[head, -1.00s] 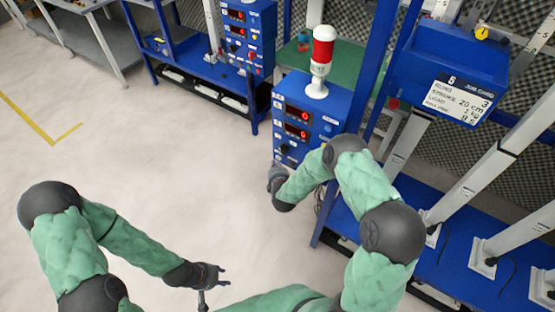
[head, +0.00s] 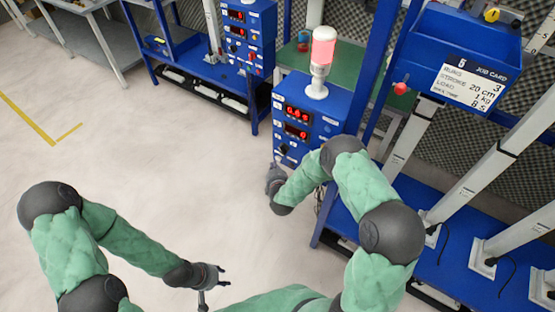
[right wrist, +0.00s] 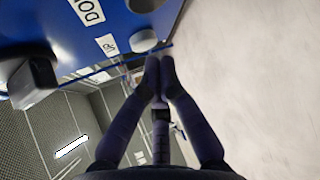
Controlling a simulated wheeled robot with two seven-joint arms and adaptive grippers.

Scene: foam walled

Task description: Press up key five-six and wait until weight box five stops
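The blue control box (head: 307,122) stands at the end of the bench, with two red displays (head: 297,122) lit. The signal tower (head: 322,62) on top glows pale pink. My right gripper (head: 274,180) is at the box's lower left front, partly hidden by its own arm. In the right wrist view the right gripper's fingers (right wrist: 160,64) are together and empty. Their tips are close to a round whitish button (right wrist: 143,40) on the blue panel; contact cannot be told. A label partly reading "DO" (right wrist: 89,10) shows above. My left gripper (head: 223,276) is open and empty over the floor.
A blue holder with a job card (head: 470,87) is at upper right, with a red round part (head: 401,88) beside it. Slanted grey columns stand on the blue bench (head: 440,262). Another blue station (head: 210,75) is behind. The floor (head: 160,120) at left is clear.

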